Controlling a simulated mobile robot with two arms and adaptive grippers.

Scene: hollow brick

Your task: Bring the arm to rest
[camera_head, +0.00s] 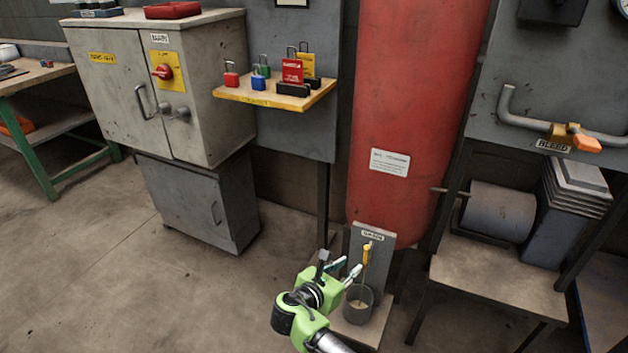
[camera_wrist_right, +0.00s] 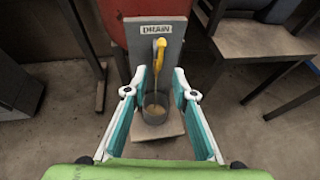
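My right gripper (camera_head: 345,269) is at the lower middle of the head view, in front of the drain post (camera_head: 371,262) at the foot of the red tank (camera_head: 405,110). In the wrist view the right gripper (camera_wrist_right: 158,88) has its two fingers apart, with nothing held between them. Beyond them are the yellow drain valve (camera_wrist_right: 159,43) and a grey cup (camera_wrist_right: 154,113) below it. The cup also shows in the head view (camera_head: 357,307), with some liquid in it. My left gripper is not in view.
A grey cabinet (camera_head: 205,95) with a red switch stands at left. A wooden shelf (camera_head: 232,97) holds several padlocks and tags. At right are a bench (camera_head: 500,285) and a bleed pipe with an orange-handled valve (camera_head: 586,143). The concrete floor (camera_head: 130,270) at left is clear.

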